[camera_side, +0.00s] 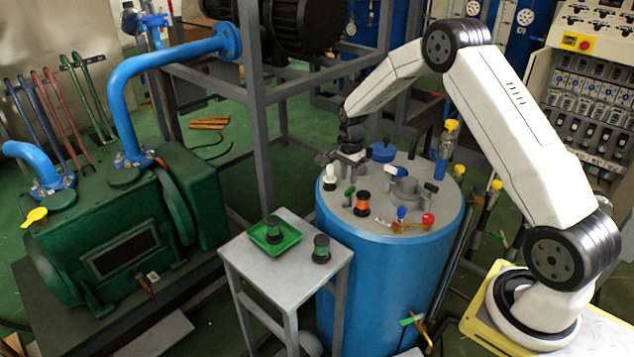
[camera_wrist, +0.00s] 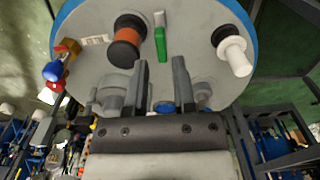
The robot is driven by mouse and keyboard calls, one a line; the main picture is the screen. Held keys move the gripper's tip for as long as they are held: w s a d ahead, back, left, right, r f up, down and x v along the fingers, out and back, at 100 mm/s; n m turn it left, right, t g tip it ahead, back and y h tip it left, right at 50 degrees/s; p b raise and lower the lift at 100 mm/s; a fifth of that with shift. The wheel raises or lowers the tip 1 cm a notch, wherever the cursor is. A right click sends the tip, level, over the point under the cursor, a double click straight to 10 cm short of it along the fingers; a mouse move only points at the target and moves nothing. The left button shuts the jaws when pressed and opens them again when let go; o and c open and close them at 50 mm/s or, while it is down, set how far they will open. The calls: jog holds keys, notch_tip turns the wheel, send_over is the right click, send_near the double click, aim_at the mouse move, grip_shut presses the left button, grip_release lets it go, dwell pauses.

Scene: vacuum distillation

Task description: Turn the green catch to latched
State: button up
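The green catch (camera_side: 350,191) is a small lever on the grey top of the blue tank (camera_side: 340,240). In the wrist view the green catch (camera_wrist: 160,42) lies just beyond my fingertips, roughly in line with the gap between them, with a pale piece at its far end. My gripper (camera_side: 352,158) is above the tank top, behind the catch in the side view. In the wrist view my gripper (camera_wrist: 160,66) is open, with two dark fingers apart and nothing between them. I cannot tell how high the fingers are above the top.
An orange-and-black knob (camera_side: 362,204) stands close to the catch, and a white-and-black knob (camera_side: 329,178) is on its other side. Red (camera_side: 428,219) and blue (camera_side: 401,213) valve handles sit at the front rim. A small table (camera_side: 285,270) with a green tray (camera_side: 290,233) stands beside the tank.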

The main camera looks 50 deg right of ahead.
aim_at(348, 190)
jog(key=shift+f, duration=2.35)
grip_shut()
